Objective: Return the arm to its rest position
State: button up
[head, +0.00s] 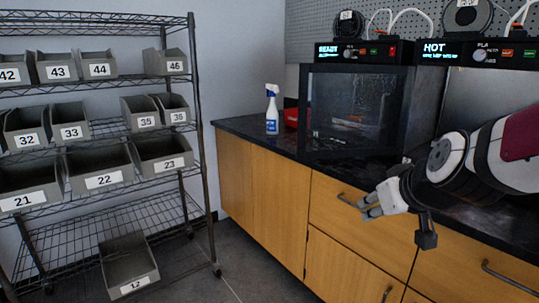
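My arm reaches in from the right side of the head view, in front of the wooden cabinets and the black counter. Its white, black and dark red links are bent, with the hand pointing left and slightly down. My gripper (367,206) hangs in the air in front of a cabinet drawer. Its pale fingers are small and seen at an angle, so the gap between them is unclear. I see no object held in it.
A wire shelf rack (100,195) with numbered grey bins stands at left. The counter (250,128) holds a spray bottle (272,112), a red box (291,117) and a 3D printer (350,105) marked READY. Another printer (480,52) reads HOT. Floor between rack and cabinets is clear.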

jog(key=s+a+f+m+g, duration=0.1)
jog(key=s+g, duration=0.4)
jog(key=s, duration=1.1)
jog(key=s+a+f+m+g, duration=0.15)
jog(key=s+g, duration=0.25)
jog(key=s, duration=1.3)
notch_tip(320, 180, up, 29)
jog(key=t+p, duration=0.3)
jog(key=p, duration=2.4)
jog(key=shift+n+t+p, duration=0.35)
jog(key=shift+t+p, duration=0.05)
jog(key=shift+c, duration=0.5)
